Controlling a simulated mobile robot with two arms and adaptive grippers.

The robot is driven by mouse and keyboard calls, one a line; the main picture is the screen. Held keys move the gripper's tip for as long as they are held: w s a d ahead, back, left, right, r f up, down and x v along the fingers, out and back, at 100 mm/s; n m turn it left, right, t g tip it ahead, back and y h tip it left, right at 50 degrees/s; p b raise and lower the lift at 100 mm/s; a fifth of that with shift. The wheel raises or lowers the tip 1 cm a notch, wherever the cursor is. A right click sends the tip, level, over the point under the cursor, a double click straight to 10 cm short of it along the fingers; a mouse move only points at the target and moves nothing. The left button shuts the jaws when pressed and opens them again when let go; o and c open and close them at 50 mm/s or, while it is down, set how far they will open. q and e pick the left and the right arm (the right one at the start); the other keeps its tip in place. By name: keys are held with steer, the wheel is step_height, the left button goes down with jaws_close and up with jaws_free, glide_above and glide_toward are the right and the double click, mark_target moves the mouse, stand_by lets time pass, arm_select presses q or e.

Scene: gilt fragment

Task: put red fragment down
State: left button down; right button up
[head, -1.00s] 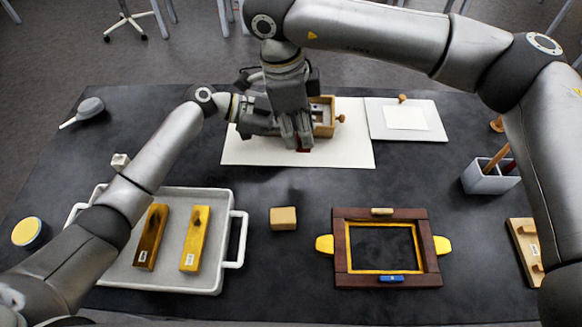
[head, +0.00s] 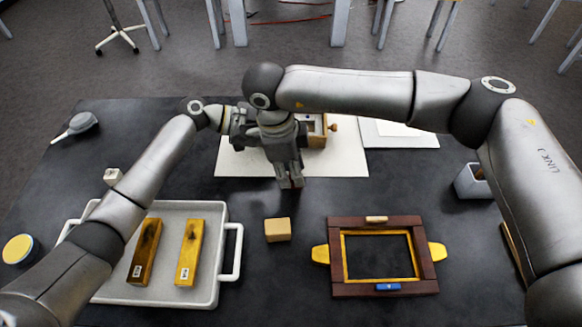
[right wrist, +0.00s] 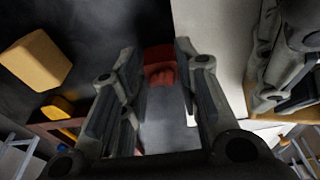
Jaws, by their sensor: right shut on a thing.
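The red fragment (right wrist: 159,60) is between the fingertips of my right gripper (right wrist: 160,75) in the right wrist view. In the head view my right gripper (head: 290,184) points down near the front edge of the white sheet (head: 345,165); only a little red shows at its tips. It is shut on the fragment. I cannot tell whether the fragment touches the table. My left gripper (head: 243,126) is behind it, beside the wooden box (head: 317,130); its fingers are mostly hidden.
A tan block (head: 278,230) lies in front of my right gripper. A wooden frame (head: 336,258) is at front right. A white tray (head: 205,290) with two gilt bars is at front left. Dark table (head: 265,200) is bare around the block.

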steer(key=o, duration=1)
steer(key=shift+f, duration=0.1)
steer(key=shift+c, duration=0.2)
steer(key=shift+o, duration=0.5)
step_height(320, 180, up, 12)
steer(key=a, duration=0.2)
steer(key=d+f, duration=0.1)
steer(key=f, duration=0.2)
steer(key=d+f+y, duration=0.1)
steer(key=d+f, duration=0.1)
steer(key=d+f+y, duration=0.1)
steer(key=f, duration=0.2)
steer(key=shift+w+d+f, duration=0.15)
steer(key=shift+w+f, duration=0.15)
steer(key=shift+w, duration=0.05)
steer(key=f, duration=0.4)
steer(key=shift+s+f, duration=0.25)
steer(key=shift+s, duration=0.15)
steer(key=shift+f, duration=0.45)
